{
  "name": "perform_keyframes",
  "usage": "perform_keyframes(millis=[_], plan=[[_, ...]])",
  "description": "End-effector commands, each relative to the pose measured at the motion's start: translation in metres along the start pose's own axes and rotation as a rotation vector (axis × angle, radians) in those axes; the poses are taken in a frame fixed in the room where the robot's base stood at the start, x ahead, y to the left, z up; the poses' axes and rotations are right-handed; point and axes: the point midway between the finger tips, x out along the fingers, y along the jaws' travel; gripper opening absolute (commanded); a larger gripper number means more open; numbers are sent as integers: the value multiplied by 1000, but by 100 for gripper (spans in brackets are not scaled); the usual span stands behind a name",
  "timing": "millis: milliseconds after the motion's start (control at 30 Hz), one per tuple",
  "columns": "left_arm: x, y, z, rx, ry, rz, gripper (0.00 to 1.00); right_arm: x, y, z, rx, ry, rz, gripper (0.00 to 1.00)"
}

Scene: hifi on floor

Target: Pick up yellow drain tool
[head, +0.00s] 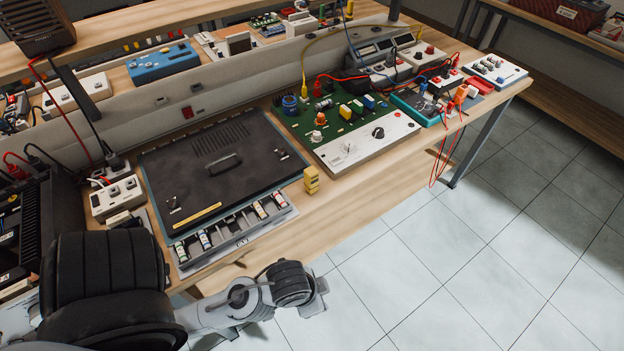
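A small upright yellow piece (312,181), the likeliest match for the yellow drain tool, stands at the front edge of the wooden bench, by the right corner of a black-lidded case (222,160). Its exact shape is too small to make out. My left arm comes in from the lower left. Its gripper end (318,293) is in front of the bench and below the yellow piece, well apart from it. The fingers are too unclear to tell open from shut, and I see nothing held. My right gripper is not in view.
Vials lie in a tray (240,228) under the case's front edge. A green circuit board with a white panel (365,143) is to the right, with cabled devices beyond. A small white box (117,195) stands left. Tiled floor (450,270) in front is clear.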

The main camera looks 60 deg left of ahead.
Motion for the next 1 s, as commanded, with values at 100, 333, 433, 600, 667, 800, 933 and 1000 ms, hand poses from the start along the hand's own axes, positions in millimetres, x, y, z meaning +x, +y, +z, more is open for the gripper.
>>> perform_keyframes(millis=[100, 333, 433, 600, 667, 800, 933, 1000], plan=[[0, 0, 0, 0, -1, 0, 43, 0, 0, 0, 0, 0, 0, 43], [1, -1, 1, 4, -3, -4, 43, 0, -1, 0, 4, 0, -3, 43], [1, -2, 1, 8, -3, -7, 43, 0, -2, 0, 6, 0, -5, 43], [1, -3, 2, 11, -4, -10, 62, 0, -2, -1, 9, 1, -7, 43], [1, -3, 2, 12, -5, -10, 62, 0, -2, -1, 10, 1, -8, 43], [1, -3, 2, 10, -5, -9, 62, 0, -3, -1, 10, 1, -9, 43], [-1, -1, -1, 11, 0, -6, 62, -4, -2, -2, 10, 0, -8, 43], [-4, -1, -7, 28, 14, -9, 62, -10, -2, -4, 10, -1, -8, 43]])
